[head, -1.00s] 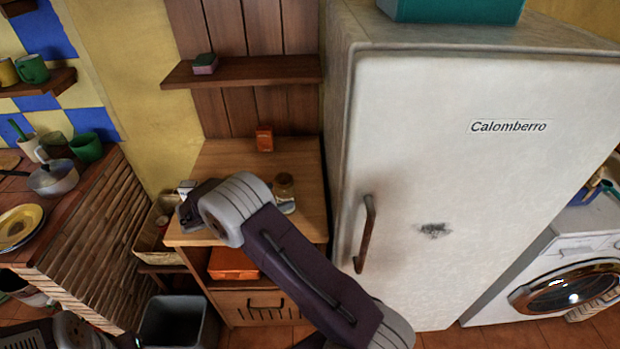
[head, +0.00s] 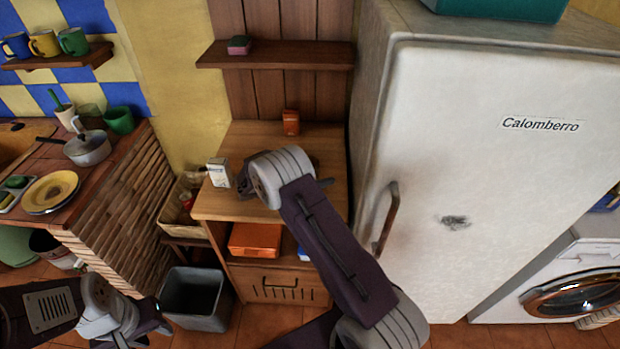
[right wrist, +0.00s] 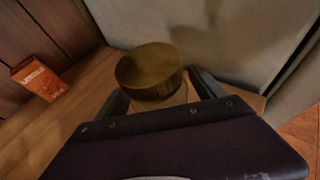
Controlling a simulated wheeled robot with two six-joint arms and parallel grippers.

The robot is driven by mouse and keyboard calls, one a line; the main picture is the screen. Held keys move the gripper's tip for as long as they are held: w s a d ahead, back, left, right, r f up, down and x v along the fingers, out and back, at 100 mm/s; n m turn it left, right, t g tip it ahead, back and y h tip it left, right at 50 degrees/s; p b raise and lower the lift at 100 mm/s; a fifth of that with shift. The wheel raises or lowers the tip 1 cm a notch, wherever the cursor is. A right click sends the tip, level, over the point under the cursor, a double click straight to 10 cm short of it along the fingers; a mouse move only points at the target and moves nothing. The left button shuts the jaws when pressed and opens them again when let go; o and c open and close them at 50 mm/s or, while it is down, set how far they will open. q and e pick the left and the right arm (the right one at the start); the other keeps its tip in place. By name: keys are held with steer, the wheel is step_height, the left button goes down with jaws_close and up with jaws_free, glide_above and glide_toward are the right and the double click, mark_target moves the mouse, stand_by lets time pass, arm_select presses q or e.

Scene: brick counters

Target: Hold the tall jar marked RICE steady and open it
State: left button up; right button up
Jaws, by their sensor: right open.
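A jar with a round brown-gold lid (right wrist: 149,68) stands on the wooden counter in the right wrist view. Only a little of its pale body shows below the lid, and no label can be read. My right gripper (right wrist: 157,84) is open, with one finger on each side of the jar just under the lid; I cannot tell whether they touch it. In the head view my right arm hides the jar. My left gripper (head: 143,326) is low at the left, away from the counter, and its jaws are unclear.
On the wooden counter (head: 262,137) stand an orange box (head: 291,122) and a white box (head: 219,172). The fridge (head: 455,165) rises close on the right. A shelf (head: 290,55) hangs above. A grey bin (head: 196,300) stands on the floor near my left gripper.

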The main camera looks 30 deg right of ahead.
steer(key=shift+a+r, duration=0.1)
steer(key=c, duration=1.2)
jaws_close()
step_height(320, 180, up, 10)
steer(key=shift+o, duration=1.7)
jaws_free()
jaws_close()
